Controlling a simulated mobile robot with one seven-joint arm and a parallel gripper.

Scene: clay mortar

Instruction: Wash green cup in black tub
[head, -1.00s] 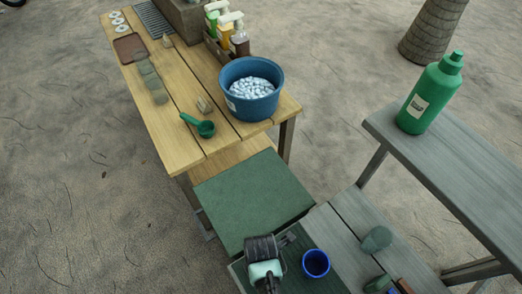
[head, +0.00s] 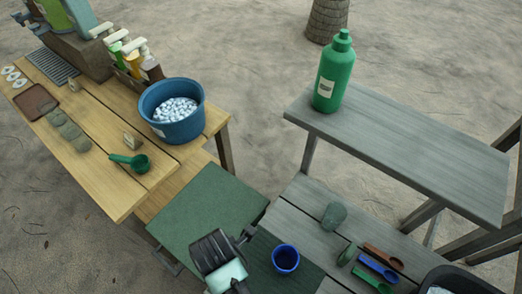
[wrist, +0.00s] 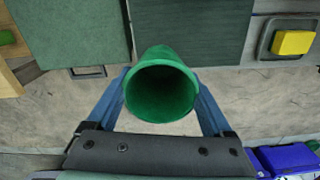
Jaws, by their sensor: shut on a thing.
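The green cup (wrist: 161,88) is between the two blue fingers of my gripper (wrist: 163,100) in the wrist view, with its open mouth facing the camera. My gripper is shut on it. In the head view my gripper (head: 248,234) is over the edge of the dark green mats, and the cup is hidden there by my own arm. A black tub (head: 432,273) shows only partly at the bottom right corner of the head view, with something pale inside. My gripper is well to the left of it.
A blue cup (head: 285,258) stands on the dark mat right of my gripper. A grey-green stone (head: 334,216) and coloured spoons (head: 378,267) lie on the grey bench. A blue tub (head: 171,108) of pale pieces stands on the wooden table. A green bottle (head: 334,75) stands on the raised grey shelf.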

